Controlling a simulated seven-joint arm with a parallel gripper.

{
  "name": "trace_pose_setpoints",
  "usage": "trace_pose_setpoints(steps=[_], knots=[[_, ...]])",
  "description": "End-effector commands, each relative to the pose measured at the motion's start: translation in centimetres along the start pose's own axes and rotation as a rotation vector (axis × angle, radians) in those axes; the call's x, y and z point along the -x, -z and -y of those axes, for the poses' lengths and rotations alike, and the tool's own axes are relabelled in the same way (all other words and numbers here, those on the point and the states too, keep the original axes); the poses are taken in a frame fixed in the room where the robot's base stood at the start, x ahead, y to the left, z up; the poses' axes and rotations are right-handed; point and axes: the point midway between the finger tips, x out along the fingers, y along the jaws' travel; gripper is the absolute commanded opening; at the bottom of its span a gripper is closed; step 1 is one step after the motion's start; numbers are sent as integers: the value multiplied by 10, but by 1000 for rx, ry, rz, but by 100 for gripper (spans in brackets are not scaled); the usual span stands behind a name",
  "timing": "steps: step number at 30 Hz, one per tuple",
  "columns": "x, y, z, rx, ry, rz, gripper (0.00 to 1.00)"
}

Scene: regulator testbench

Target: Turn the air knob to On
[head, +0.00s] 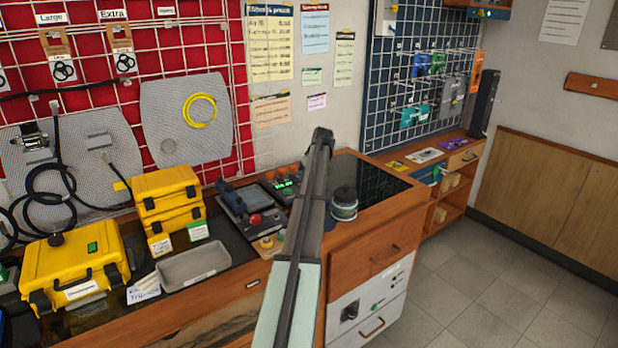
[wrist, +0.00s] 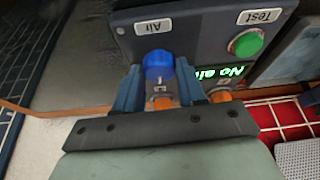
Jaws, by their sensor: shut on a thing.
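The blue air knob (wrist: 158,65) is on a dark panel (wrist: 190,32) that appears upside down in the wrist view. Its white label (wrist: 153,26) reads "Air". My gripper (wrist: 158,82) is shut on this knob, with one blue-grey finger on each side. A 0/1-style marking shows below the knob, too small to read surely. A lit green display (wrist: 222,73) reads "No ai", its end cut by the finger. In the head view my arm hides the knob and the gripper tips; the display (head: 286,184) shows to the left of the arm.
A green button (wrist: 245,43) labelled "Test" is beside the knob. Orange knobs (wrist: 162,102) sit close to my fingers. In the head view, a red button (head: 255,220), a dark round jar (head: 344,203) and yellow cases (head: 168,205) stand on the bench near the arm.

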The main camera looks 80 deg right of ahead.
Motion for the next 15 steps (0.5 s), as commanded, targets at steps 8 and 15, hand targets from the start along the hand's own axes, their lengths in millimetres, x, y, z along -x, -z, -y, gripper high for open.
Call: trace_pose_setpoints(steps=[8, 15], knots=[[0, 0, 1, -23, -8, 0, 9], [0, -1, 2, -133, -55, 0, 9]])
